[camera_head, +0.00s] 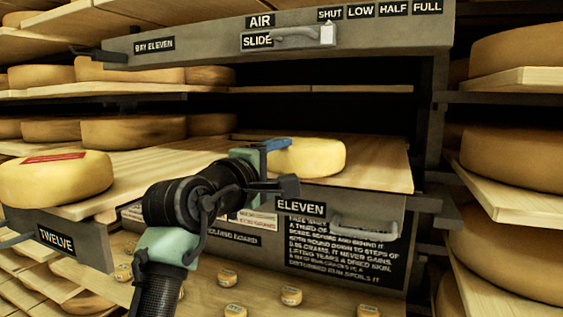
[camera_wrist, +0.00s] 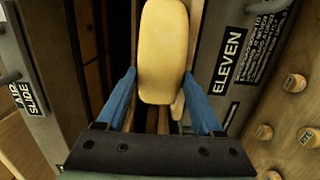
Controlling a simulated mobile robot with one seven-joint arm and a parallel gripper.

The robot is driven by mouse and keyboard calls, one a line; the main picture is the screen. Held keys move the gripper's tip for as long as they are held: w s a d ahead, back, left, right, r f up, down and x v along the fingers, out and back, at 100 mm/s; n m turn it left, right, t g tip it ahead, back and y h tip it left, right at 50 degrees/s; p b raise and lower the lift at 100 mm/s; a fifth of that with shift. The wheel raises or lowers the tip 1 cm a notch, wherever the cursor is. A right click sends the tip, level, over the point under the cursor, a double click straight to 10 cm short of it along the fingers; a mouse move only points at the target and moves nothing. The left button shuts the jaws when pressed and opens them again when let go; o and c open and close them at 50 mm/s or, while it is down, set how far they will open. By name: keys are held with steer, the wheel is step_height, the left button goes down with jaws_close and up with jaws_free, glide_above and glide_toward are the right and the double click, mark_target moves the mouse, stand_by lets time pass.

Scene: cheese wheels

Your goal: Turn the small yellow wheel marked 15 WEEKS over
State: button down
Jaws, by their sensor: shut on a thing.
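A small, smooth yellow wheel (camera_head: 312,156) sits on the pulled-out board marked ELEVEN in the head view. In the wrist view the yellow wheel (camera_wrist: 162,50) shows its rounded side between my blue fingers. I can read no 15 WEEKS mark on it in either view. My gripper (camera_head: 270,150) is at the wheel's left and near side in the head view; in the wrist view my gripper (camera_wrist: 160,78) is shut on the wheel's near end. The wheel lies about flat, on or just over the board; I cannot tell which. Its underside is hidden.
Board ELEVEN (camera_head: 385,165) has bare wood right of the wheel. The AIR slide panel (camera_head: 200,45) hangs above it. A yellow wheel with a red label (camera_head: 55,180) sits on the TWELVE board at left. Large wheels (camera_head: 510,160) fill the right shelves. Several tiny labelled pieces (camera_head: 290,296) lie below.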

steer(key=shift+c, duration=0.2)
jaws_free()
steer(key=shift+s+r, duration=0.15)
steer(key=shift+r, duration=0.15)
steer(key=shift+o, duration=0.2)
steer(key=shift+s, duration=0.1)
steer(key=shift+f, duration=0.45)
steer(key=shift+s+a+b, duration=0.2)
steer(key=shift+s+b, duration=0.15)
steer(key=shift+b, duration=0.2)
steer(key=b+v, duration=0.6)
steer(key=v, duration=0.6)
steer(key=s+d+m+t+y+b, duration=0.2)
steer(key=s+d+m+t+b, duration=0.1)
steer(key=d+m+t, duration=0.3)
steer(key=s+d+m+t+y+b, duration=0.2)
steer(key=s+m, duration=0.5)
steer(key=s, duration=0.6)
steer(key=d+t+y, duration=0.1)
steer(key=t+y, duration=0.1)
steer(key=y, duration=0.1)
steer(key=shift+s+d+t, duration=0.25)
steer(key=shift+s+t, duration=0.05)
steer(key=shift+t, duration=0.1)
